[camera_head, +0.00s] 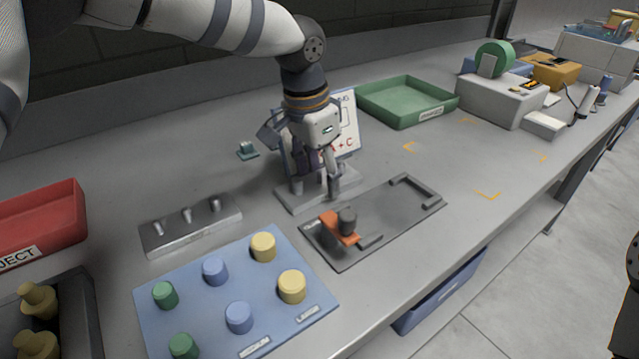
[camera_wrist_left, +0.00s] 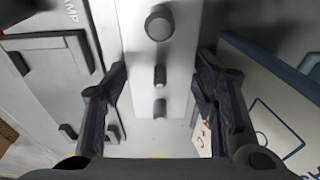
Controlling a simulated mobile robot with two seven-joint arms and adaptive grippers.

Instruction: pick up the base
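The base, a light grey bar with upright pegs (camera_wrist_left: 176,48), runs between the fingers of my left gripper (camera_wrist_left: 160,95) in the left wrist view. In the head view my left gripper (camera_head: 317,185) points down over a light grey plate (camera_head: 290,198), which appears to be this same base; the gripper hides most of it and its pegs. The fingers are spread on either side of the bar; whether they touch it is unclear. A similar grey block with three pegs (camera_head: 190,228) lies at left. My right gripper is not in view.
A dark fixture plate with an orange clamp (camera_head: 338,222) lies close in front of the gripper. A printed card (camera_head: 348,125) stands close behind. A blue board with colored cylinders (camera_head: 208,328) is at front left. A green tray (camera_head: 405,104) stands behind right.

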